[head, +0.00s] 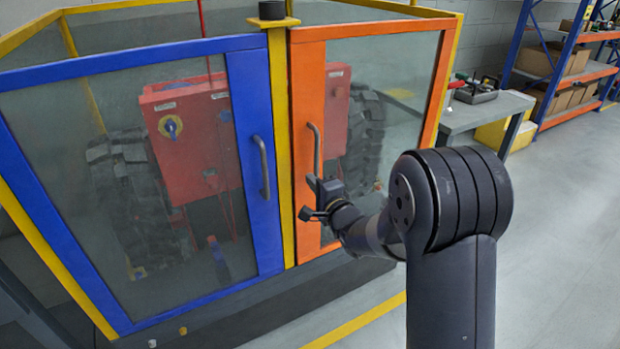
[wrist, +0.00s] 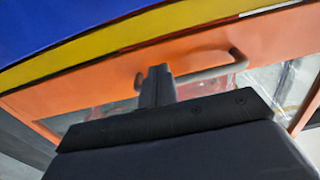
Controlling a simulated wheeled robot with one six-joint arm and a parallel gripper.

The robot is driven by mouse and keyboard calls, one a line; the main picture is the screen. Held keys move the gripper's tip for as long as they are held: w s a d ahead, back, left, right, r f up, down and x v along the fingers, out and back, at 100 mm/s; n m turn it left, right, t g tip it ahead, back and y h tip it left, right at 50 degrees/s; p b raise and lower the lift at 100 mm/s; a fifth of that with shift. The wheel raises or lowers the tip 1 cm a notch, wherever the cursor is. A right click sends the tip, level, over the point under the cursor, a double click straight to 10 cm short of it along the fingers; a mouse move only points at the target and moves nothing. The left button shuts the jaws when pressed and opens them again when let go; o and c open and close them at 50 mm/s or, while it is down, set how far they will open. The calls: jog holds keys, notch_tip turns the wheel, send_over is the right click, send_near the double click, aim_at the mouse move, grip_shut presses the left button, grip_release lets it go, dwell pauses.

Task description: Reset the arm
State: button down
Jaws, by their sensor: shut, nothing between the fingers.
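My gripper (head: 308,199) is in front of the orange door (head: 310,85), at the lower end of its grey handle (head: 317,150). In the wrist view the fingers of my gripper (wrist: 158,72) are together, with nothing seen between them. The orange door's handle (wrist: 205,74) passes close behind the fingertips there. I cannot tell whether the fingers touch it. My arm reaches in from the lower right in the head view.
A blue-framed door (head: 255,120) with its own handle (head: 262,165) stands left of a yellow post (head: 281,150). Behind the glass are a red box (head: 185,140) and dark tracks. A grey table (head: 490,112) and shelving (head: 560,60) stand right. The right floor is clear.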

jog(key=v, duration=0.8)
jog(key=shift+d, duration=0.2)
jog(key=shift+w, duration=0.15)
